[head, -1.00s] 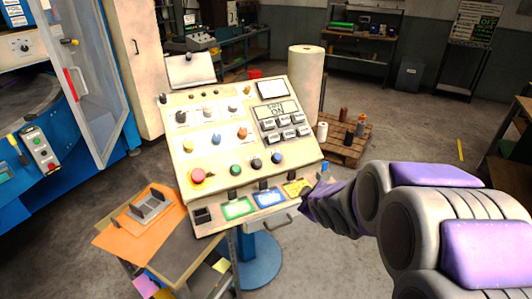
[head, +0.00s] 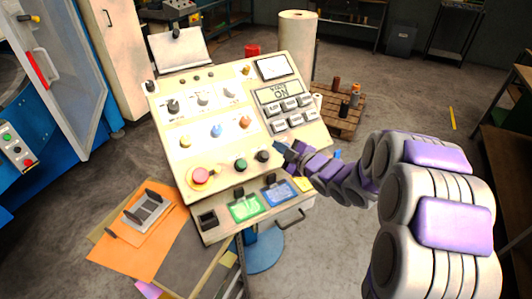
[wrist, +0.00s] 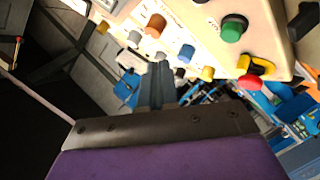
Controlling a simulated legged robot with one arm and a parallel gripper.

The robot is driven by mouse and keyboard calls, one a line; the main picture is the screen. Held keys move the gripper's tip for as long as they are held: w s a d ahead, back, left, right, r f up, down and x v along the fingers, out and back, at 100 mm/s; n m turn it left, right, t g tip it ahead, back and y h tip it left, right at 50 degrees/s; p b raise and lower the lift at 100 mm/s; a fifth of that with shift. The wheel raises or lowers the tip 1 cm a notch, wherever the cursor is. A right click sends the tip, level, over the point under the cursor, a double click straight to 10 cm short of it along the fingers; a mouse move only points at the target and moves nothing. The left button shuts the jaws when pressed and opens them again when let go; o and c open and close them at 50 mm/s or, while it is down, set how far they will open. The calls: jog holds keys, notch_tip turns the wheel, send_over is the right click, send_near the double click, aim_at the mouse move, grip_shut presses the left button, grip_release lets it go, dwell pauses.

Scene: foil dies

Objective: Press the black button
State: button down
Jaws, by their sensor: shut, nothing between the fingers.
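The black button (head: 262,156) is a round black knob in the lower row of the tilted cream control panel (head: 215,136). The green button (head: 240,165) is just left of it, with the red mushroom button (head: 200,175) further left. My gripper (head: 282,147) is shut and empty at the panel's lower right, just right of the black button, covering where a blue button was. I cannot tell whether it touches the panel. In the wrist view the shut fingers (wrist: 160,72) point toward the panel; the green button (wrist: 232,28) shows there, and the black button is not clearly visible.
Coloured knobs and a grey keypad (head: 291,114) fill the panel above. Green (head: 245,207) and blue (head: 278,192) labelled tags line its lower edge. A cart with an orange sheet (head: 125,256) stands at lower left.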

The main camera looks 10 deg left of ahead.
aim_at(264, 156)
jog(key=w+a+f, duration=0.1)
jog(key=f, duration=0.1)
jog(key=w+f+b, duration=0.1)
jog(key=f, duration=0.1)
jog(key=w+a+f+b, duration=0.1)
jog(key=f, duration=0.1)
jog(key=shift+w+a+f, duration=0.1)
jog(key=shift+w+a, duration=0.1)
jog(key=shift+a, duration=0.1)
jog(key=shift+w+a+f+b, duration=0.35)
jog(key=shift+a+f+b, duration=0.05)
jog(key=shift+a+f, duration=0.25)
jog(key=shift+d+r, duration=0.1)
jog(key=shift+d, duration=0.15)
jog(key=shift+a, duration=0.2)
dwell(1.2)
